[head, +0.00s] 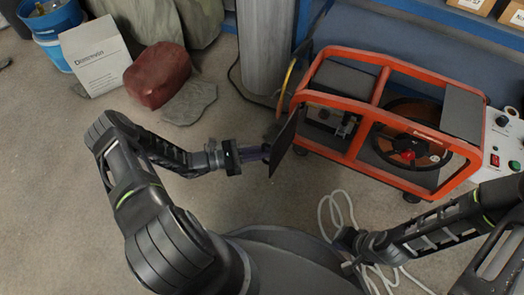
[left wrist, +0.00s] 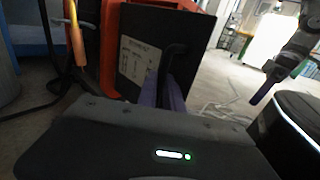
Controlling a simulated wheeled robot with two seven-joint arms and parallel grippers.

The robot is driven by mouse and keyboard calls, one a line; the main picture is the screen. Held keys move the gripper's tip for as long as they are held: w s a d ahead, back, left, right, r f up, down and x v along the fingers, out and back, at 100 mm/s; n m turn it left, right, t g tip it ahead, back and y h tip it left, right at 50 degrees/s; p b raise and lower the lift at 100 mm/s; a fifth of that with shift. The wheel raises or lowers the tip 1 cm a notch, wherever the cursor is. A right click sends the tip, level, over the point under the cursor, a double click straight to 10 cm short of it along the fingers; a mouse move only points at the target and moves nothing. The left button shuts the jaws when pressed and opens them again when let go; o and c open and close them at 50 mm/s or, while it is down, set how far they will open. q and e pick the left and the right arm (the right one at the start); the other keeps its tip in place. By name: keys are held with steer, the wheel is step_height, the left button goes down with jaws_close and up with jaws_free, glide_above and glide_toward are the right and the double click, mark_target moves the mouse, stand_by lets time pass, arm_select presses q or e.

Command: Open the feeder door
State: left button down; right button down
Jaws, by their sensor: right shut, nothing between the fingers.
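The feeder door (head: 285,142) is a dark flat panel at the left end of the orange-framed feeder (head: 352,150). It stands swung out at an angle from the frame. In the left wrist view the door (left wrist: 207,45) carries a white label and a dark bar handle (left wrist: 174,58). My left gripper (head: 262,153) reaches the door's outer face. Its purple fingers (left wrist: 165,95) are at the handle, one to each side; how tightly they close is unclear. My right gripper (head: 350,240) is shut and empty, low in front of the feeder, away from the door.
A white control box (head: 503,145) with a red button stands right of the feeder. Pale cables (head: 340,212) lie on the floor near my right gripper. Floor left of the door is clear.

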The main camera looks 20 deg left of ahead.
arm_select(q)
steer(key=c, duration=1.5)
jaws_free()
steer(key=shift+w+d+r, duration=0.1)
steer(key=shift+w+r, duration=0.1)
steer(key=shift+c, duration=0.2)
steer(key=shift+o, duration=0.2)
steer(key=shift+s, duration=0.1)
steer(key=shift+s+f, duration=0.1)
steer(key=p+v, duration=0.1)
steer(key=v, duration=0.6)
steer(key=shift+s+a, duration=0.3)
steer(key=shift+f, duration=0.1)
